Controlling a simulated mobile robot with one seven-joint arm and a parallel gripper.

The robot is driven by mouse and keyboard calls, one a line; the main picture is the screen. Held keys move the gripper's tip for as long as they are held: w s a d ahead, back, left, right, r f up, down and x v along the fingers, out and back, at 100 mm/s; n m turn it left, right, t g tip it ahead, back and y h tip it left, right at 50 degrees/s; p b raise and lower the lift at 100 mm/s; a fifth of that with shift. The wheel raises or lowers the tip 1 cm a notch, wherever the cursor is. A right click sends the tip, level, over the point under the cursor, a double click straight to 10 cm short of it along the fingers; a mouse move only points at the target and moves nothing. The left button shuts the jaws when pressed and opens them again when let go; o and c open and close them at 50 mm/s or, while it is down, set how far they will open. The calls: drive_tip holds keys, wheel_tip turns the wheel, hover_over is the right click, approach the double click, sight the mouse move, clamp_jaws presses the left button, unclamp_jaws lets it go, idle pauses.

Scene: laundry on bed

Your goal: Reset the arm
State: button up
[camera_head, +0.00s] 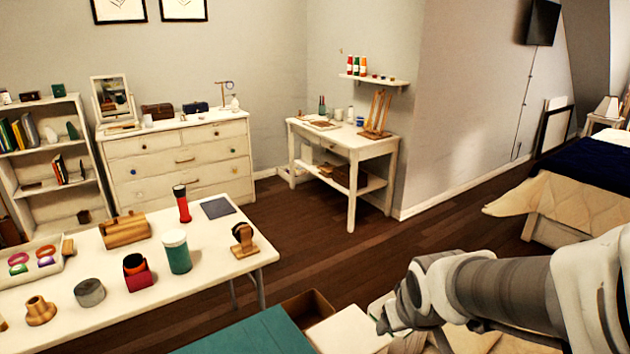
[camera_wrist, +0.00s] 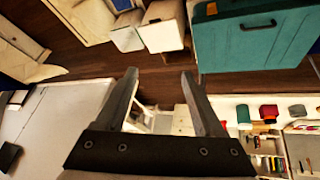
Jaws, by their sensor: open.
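My arm reaches in from the right edge of the head view, and its end, my gripper (camera_head: 383,322), is low at centre right above some pale boxes. In the wrist view my gripper (camera_wrist: 160,80) shows two dark fingers, spread apart with nothing between them. Dark wooden floor and white furniture show beyond the fingers. The fingers are small and hard to make out in the head view.
A white table (camera_head: 75,295) with several items stands at left. A teal case (camera_head: 245,335) lies at the bottom, beside an open cardboard box (camera_head: 305,308). A bed (camera_head: 585,195) is at right. A desk (camera_head: 345,140) stands at the back. Floor between (camera_head: 440,240) is clear.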

drive_tip(key=s+r+m+p, duration=0.2)
drive_tip(key=s+r, duration=0.9)
drive_tip(key=r, duration=0.1)
drive_tip(key=shift+s+a, duration=0.15)
drive_tip(key=shift+s, duration=0.05)
